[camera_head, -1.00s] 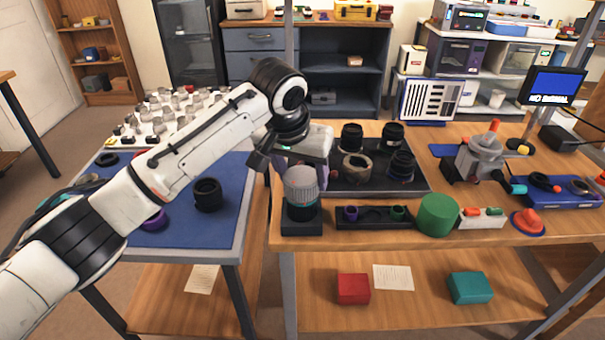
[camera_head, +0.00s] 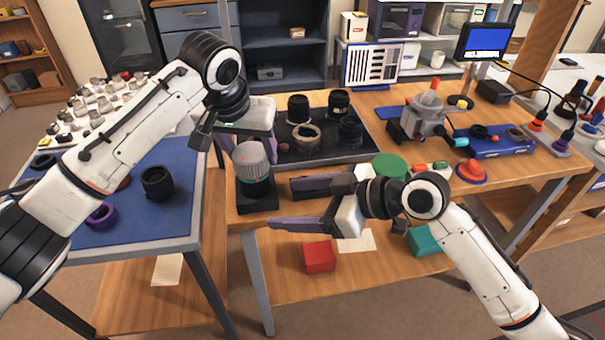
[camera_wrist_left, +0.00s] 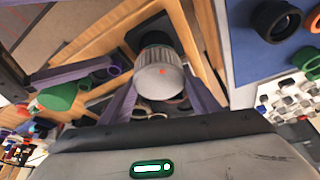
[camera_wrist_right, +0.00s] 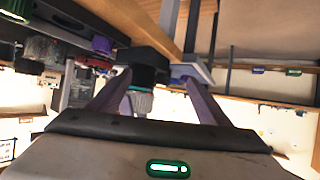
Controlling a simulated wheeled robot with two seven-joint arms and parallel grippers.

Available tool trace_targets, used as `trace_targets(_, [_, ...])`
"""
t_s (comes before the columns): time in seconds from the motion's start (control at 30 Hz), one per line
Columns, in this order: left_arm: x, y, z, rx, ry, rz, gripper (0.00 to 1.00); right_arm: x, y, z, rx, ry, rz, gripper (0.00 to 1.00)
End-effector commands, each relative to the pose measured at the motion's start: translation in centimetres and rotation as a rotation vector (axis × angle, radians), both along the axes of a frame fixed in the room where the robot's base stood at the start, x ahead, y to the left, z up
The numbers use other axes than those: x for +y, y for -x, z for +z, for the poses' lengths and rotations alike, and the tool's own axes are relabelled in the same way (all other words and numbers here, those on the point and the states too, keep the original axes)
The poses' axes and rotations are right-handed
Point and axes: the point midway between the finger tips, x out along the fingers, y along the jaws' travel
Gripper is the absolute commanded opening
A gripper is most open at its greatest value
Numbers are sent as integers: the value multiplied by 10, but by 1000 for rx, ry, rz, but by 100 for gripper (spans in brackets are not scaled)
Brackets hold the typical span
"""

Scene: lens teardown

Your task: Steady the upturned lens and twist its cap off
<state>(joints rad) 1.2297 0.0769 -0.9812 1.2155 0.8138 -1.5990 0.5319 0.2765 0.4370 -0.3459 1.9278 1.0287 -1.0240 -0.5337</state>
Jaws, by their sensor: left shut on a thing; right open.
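The upturned lens stands upright in a black block (camera_head: 257,199) at the table's front left corner. Its ribbed grey cap (camera_head: 251,155) is on top, above a teal ring and dark barrel. My left gripper (camera_head: 262,145) reaches in from behind, shut on the lens; in the left wrist view its fingers flank the cap (camera_wrist_left: 160,80). The exact contact height is hard to tell. My right gripper (camera_head: 285,204) is open and empty, to the right and in front of the lens, apart from it. In the right wrist view the lens cap (camera_wrist_right: 140,103) appears inverted, beyond the spread fingers.
A dark tray (camera_head: 325,148) with several lens parts lies behind. A green cylinder (camera_head: 389,165) and red button (camera_head: 471,172) are to the right. A blue mat (camera_head: 130,222) with loose rings covers the left table. A red box (camera_head: 319,257) is on the lower shelf.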

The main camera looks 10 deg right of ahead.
Motion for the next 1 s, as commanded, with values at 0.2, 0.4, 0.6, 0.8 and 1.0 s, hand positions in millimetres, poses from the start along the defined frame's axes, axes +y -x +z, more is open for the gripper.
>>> trace_targets(0.2, [0, 0, 1, -2, 0, 0, 35, -18, -30, 32, -26, -91, -8, 71])
trace_targets(0.4, [0, 0, 1, -2, 1, 0, 35, -7, -41, 29, -28, -106, -10, 71])
trace_targets(0.6, [0, 0, 1, -2, 1, 0, 35, 22, -61, 15, -27, -106, -11, 71])
trace_targets(0.8, [0, 0, 1, -2, 1, 0, 35, 50, -80, 1, -27, -105, -10, 71])
trace_targets(1.0, [0, -1, 1, -2, 1, 0, 35, 66, -92, -8, -29, -103, -11, 71])
